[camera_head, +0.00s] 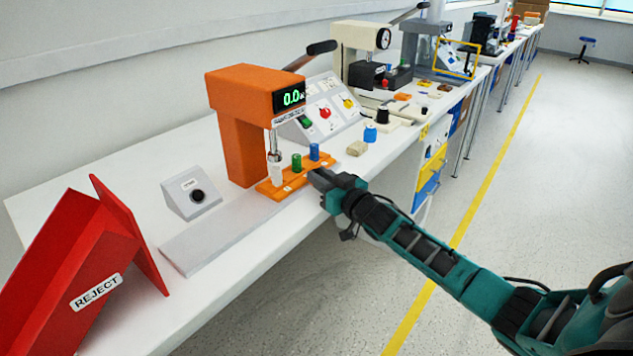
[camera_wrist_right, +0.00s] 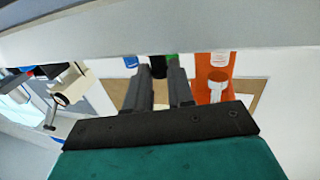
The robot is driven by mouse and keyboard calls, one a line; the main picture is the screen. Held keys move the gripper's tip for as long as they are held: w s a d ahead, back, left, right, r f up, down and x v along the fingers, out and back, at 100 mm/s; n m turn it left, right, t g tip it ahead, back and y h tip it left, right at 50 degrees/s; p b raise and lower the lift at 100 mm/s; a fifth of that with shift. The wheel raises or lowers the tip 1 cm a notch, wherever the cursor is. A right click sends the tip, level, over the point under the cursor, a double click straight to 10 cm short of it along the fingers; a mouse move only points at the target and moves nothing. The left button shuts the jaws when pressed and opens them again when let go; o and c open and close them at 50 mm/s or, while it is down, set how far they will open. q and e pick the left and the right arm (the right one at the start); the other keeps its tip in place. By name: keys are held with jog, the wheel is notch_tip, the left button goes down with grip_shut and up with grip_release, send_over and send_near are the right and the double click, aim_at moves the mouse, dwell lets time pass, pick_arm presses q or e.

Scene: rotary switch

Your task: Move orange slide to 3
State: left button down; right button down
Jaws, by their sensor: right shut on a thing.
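The orange slide (camera_head: 268,188) is a flat bar on the bench under the press head. It carries a white cylinder (camera_head: 276,175), a green cylinder (camera_head: 297,163) and a blue cylinder (camera_head: 314,152), standing upright in a row. Small pale labels mark its front edge, too small to read. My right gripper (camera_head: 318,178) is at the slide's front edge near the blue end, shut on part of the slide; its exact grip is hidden. In the right wrist view the two fingers (camera_wrist_right: 158,80) hold a dark piece between them. My left gripper is not in view.
The orange press (camera_head: 233,130) with a green display stands behind the slide. A grey track (camera_head: 215,235) runs left from it. A black-knob box (camera_head: 190,193) and a red REJECT bin (camera_head: 80,275) are at left. A blue weight (camera_head: 370,133) and tan block (camera_head: 356,148) lie to the right.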

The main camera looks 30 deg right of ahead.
jog(key=shift+d+r, duration=0.1)
jog(key=shift+d, duration=0.2)
jog(key=c, duration=1.3)
grip_release()
jog(key=shift+w, duration=0.1)
jog(key=o, duration=0.3)
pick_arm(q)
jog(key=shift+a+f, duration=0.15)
pick_arm(e)
jog(key=shift+s, duration=0.6)
pick_arm(q)
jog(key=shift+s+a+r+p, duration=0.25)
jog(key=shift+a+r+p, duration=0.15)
jog(key=shift+p, duration=0.75)
pick_arm(e)
jog(key=shift+s+d, duration=0.15)
jog(key=shift+s, duration=1.8)
jog(key=shift+s+d, duration=0.2)
jog(key=shift+s, duration=1.75)
jog(key=shift+s+d, duration=0.15)
jog(key=shift+s, duration=1.8)
